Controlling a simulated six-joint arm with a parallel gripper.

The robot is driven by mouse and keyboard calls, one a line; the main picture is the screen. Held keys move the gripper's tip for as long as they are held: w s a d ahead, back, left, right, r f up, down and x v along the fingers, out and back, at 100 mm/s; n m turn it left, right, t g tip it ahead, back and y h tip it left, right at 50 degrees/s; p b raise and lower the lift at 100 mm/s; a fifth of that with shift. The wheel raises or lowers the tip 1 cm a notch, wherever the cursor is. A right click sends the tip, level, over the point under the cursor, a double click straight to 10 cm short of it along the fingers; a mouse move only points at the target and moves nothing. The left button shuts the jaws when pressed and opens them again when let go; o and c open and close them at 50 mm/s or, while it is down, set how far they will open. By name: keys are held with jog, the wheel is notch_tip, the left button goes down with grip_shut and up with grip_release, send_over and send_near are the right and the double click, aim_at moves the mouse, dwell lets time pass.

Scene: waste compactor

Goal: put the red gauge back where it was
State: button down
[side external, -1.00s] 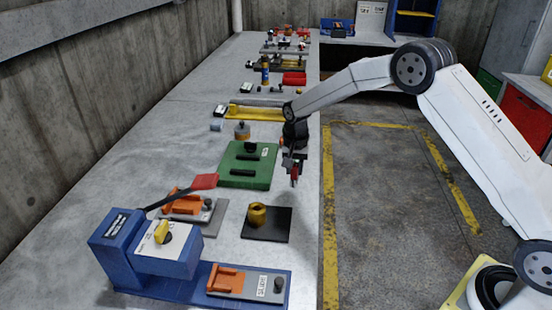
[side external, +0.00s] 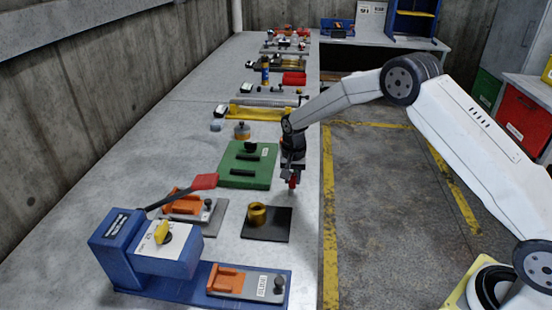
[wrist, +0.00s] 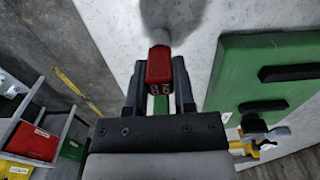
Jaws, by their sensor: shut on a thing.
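My gripper (side external: 292,174) is shut on the red gauge (side external: 293,184), which hangs below the fingers over the right edge strip of the bench. In the wrist view the red gauge (wrist: 159,65) sits between the two dark fingertips of my gripper (wrist: 159,75), with small pale markings on its near end. A rounded grey end or shadow shows just beyond it; I cannot tell whether it touches the bench. The green plate (side external: 262,181) with black bars lies just left of the gripper, and also shows in the wrist view (wrist: 235,75).
A black plate (side external: 280,227) bearing a brass ring (side external: 257,213) lies nearer the camera. A blue press (side external: 165,262) with a red-tipped lever (side external: 204,182) stands front left. A yellow tray (side external: 262,113) lies farther back. Bare bench (side external: 303,215) runs along the right edge.

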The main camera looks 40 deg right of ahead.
aim_at(293, 175)
jog(key=shift+f, duration=0.1)
jog(key=shift+c, duration=2.2)
grip_release()
notch_tip(293, 175, up, 12)
jog(key=s+a+f+n+t, duration=0.1)
jog(key=s+n, duration=0.8)
jog(key=s, duration=1.8)
jog(key=shift+s+a+f+t, duration=0.2)
jog(key=shift+s+a+t, duration=0.15)
jog(key=shift+t, duration=0.45)
